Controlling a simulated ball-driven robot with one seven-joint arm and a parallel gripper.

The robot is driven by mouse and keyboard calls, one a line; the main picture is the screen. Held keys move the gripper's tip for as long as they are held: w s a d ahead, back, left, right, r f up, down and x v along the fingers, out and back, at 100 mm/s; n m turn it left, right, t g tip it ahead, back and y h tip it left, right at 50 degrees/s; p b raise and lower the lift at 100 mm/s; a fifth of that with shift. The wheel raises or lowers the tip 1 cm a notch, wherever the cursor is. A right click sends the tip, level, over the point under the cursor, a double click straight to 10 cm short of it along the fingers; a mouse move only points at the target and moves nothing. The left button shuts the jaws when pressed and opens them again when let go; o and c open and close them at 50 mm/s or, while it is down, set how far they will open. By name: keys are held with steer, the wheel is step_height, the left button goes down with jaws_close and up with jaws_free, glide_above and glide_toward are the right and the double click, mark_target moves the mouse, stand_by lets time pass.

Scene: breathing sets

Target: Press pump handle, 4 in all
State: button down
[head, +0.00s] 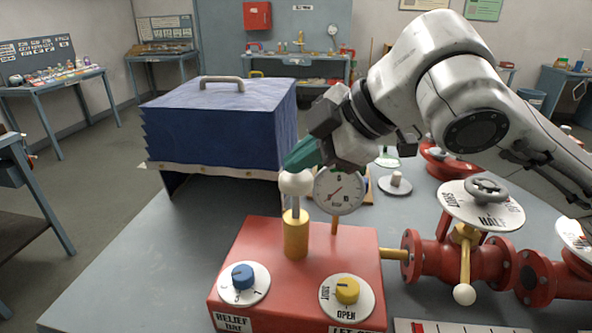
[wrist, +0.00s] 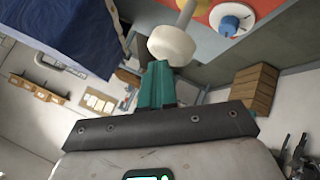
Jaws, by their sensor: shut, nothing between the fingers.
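The pump handle is a white ball knob (head: 296,183) on a thin rod that rises from a brass cylinder (head: 296,236) on a red box (head: 250,262). My gripper (head: 300,160) is shut and empty, its green fingers just above the knob. In the wrist view the fingertips (wrist: 158,72) are at the knob (wrist: 171,45); I cannot tell whether they touch it. A round gauge (head: 341,190) stands on the box behind the cylinder.
The red box has a blue knob (head: 243,276) and a yellow knob (head: 347,290). A blue bellows (head: 225,125) stands behind left. Red valve piping (head: 440,260) with a handwheel (head: 486,189) lies right. The table's left front is clear.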

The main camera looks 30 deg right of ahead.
mark_target(301, 177)
steer(key=shift+f+b, duration=1.1)
steer(key=shift+f, duration=0.45)
stand_by(1.1)
steer(key=shift+r, duration=0.15)
steer(key=shift+r+p, duration=2.2)
steer(key=shift+r, duration=0.25)
step_height(301, 177, up, 5)
steer(key=p, duration=0.4)
stand_by(1.7)
